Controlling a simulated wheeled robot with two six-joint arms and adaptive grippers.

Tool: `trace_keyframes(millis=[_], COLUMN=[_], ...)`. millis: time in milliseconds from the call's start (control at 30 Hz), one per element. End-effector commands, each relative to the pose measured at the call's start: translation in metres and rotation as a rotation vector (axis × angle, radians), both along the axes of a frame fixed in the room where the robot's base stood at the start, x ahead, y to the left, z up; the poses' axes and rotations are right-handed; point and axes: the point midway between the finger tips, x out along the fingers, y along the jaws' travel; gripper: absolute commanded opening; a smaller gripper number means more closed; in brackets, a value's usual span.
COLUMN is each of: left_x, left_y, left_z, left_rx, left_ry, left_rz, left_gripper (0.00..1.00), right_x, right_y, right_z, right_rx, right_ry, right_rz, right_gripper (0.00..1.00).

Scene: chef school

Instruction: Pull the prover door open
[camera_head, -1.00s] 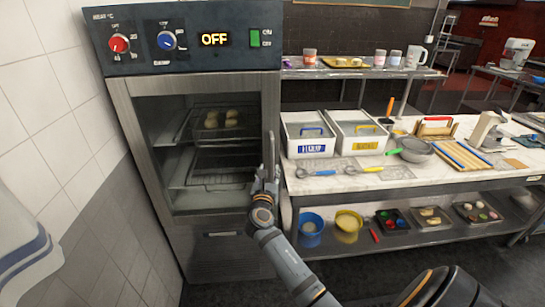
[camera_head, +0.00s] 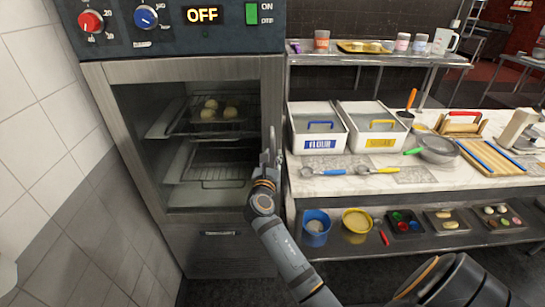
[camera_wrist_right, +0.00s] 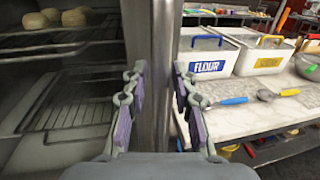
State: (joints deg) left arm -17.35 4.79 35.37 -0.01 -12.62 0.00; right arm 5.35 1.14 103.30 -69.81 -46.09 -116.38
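The prover (camera_head: 225,262) stands at left in the head view. Its glass door has a steel frame (camera_head: 112,118) and looks closed, with buns on a rack visible through it. The upright handle (camera_head: 272,138) is on the door's right side. My right gripper (camera_head: 268,160) is at the lower part of this handle. In the right wrist view, my right gripper's fingers (camera_wrist_right: 160,92) are apart, one on each side of an upright steel bar (camera_wrist_right: 162,40). Whether the pads touch it is unclear. My left gripper is not in view.
A worktop (camera_head: 345,186) stands right of the prover, with a flour bin (camera_head: 318,144), a sugar bin (camera_head: 380,141) and measuring spoons on it. A blue bucket (camera_head: 316,228) is on its lower shelf. A tiled wall (camera_head: 40,130) closes the left side.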

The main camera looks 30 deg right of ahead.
Motion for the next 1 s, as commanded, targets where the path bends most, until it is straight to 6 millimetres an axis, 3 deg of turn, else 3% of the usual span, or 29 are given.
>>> trace_keyframes(millis=[33,167,1000], left_x=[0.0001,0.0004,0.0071], left_y=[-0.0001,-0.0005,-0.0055], left_z=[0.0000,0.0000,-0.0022], left_rx=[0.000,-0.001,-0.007], left_ry=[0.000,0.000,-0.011], left_rz=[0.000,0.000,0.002], left_gripper=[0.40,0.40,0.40], right_x=[0.0001,0.0001,-0.0007], right_y=[-0.0001,-0.0001,-0.0008], right_z=[-0.0001,-0.0001,-0.0022], right_rx=[0.000,0.000,0.003], right_ry=[0.000,0.000,0.002], right_rz=[0.000,0.000,-0.025], right_gripper=[0.16,0.00,0.00])
